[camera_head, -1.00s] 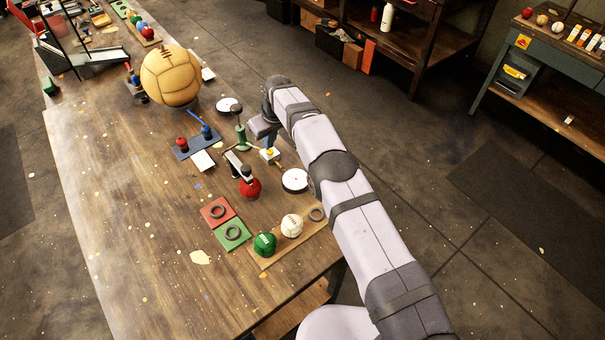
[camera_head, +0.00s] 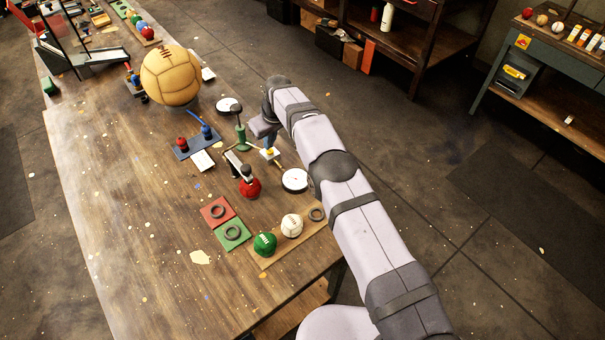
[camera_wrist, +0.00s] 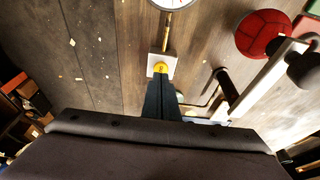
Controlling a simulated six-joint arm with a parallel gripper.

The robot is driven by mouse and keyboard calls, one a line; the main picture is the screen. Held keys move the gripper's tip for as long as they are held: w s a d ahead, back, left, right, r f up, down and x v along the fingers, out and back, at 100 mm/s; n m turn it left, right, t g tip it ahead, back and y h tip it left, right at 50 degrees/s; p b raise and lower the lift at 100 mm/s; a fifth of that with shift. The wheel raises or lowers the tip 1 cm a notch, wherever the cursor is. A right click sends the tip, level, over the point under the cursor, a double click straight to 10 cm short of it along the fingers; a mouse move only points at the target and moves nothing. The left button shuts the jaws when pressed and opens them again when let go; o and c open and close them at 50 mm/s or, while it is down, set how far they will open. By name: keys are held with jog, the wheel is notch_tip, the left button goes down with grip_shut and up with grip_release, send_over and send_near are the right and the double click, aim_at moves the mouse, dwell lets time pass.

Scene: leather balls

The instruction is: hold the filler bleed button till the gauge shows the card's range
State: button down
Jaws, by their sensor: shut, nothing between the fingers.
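The yellow bleed button (camera_head: 269,152) sits on a small white block beside the brass pipe; the button also shows in the wrist view (camera_wrist: 160,67). My gripper (camera_head: 268,147) is shut and empty, pointing down with its fingertips at the button. In the wrist view the dark fingers (camera_wrist: 160,80) overlap the button's near side; whether they press it I cannot tell. The white round gauge (camera_head: 295,180) lies at the pipe's other end. It is cut off at the top of the wrist view (camera_wrist: 173,3), and its reading is too small to tell. A white card (camera_head: 202,161) lies to the left, its print unreadable.
A red ball (camera_head: 250,188) stands near a lever pump (camera_head: 236,164). A green hand pump (camera_head: 240,135) stands behind. A tan ball (camera_head: 170,76) is at the back. Green and white balls sit on a wooden strip (camera_head: 266,262) in front. The table's left-front is mostly clear.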

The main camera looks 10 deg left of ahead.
jog(key=shift+f, duration=0.25)
jog(key=shift+f+b, duration=0.35)
jog(key=shift+b, duration=0.1)
jog(key=shift+f, duration=0.15)
dwell(0.6)
jog(key=shift+r+p, duration=1.65)
jog(key=shift+r, duration=1.4)
